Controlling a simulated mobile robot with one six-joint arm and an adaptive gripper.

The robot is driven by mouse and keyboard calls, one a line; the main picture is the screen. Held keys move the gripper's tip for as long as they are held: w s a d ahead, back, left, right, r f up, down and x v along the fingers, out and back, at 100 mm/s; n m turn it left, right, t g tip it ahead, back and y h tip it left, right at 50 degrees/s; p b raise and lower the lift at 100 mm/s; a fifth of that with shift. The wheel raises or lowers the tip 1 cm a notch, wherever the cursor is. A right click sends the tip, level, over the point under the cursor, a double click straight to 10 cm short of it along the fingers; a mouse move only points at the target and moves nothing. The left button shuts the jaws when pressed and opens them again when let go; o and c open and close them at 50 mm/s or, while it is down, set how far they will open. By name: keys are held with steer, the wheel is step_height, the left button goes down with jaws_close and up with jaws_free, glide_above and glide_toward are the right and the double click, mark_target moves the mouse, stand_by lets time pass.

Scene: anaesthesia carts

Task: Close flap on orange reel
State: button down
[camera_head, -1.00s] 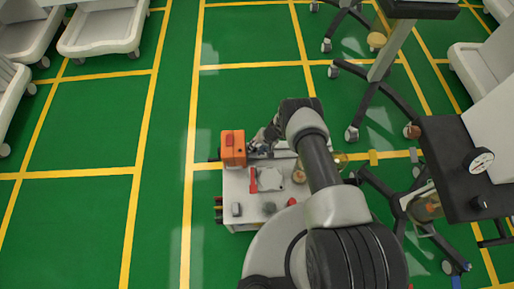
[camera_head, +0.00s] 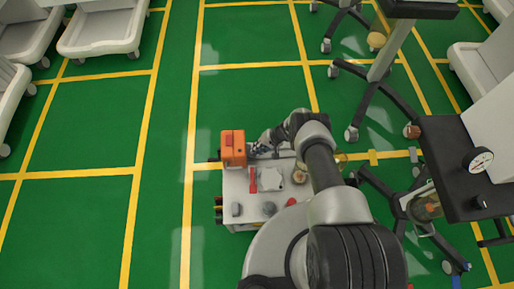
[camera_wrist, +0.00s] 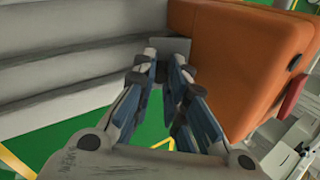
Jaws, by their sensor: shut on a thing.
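The orange reel (camera_head: 232,155), a boxy orange body, sits at the far left corner of a small white cart. In the wrist view its large orange side (camera_wrist: 235,60) fills the upper right, with a dark knob and a red part (camera_wrist: 292,97) at its right edge. My gripper (camera_head: 256,149) is just right of the reel. In the wrist view my gripper (camera_wrist: 165,62) has its fingertips close together on a small grey piece (camera_wrist: 172,47) beside the orange side. I cannot tell whether this grey piece is the flap.
The white cart top (camera_head: 238,190) holds a red tool (camera_head: 252,180), a grey block (camera_head: 236,209) and other small items. Wheeled stands and a black-topped cart (camera_head: 455,165) with a gauge are at right. Green floor left of the cart is clear.

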steer(key=shift+w+d+f+y, duration=0.1)
steer(key=shift+f+y, duration=0.15)
steer(key=shift+y, duration=0.25)
steer(key=c, duration=1.6)
jaws_free()
steer(key=shift+o, duration=0.2)
steer(key=v, duration=1.2)
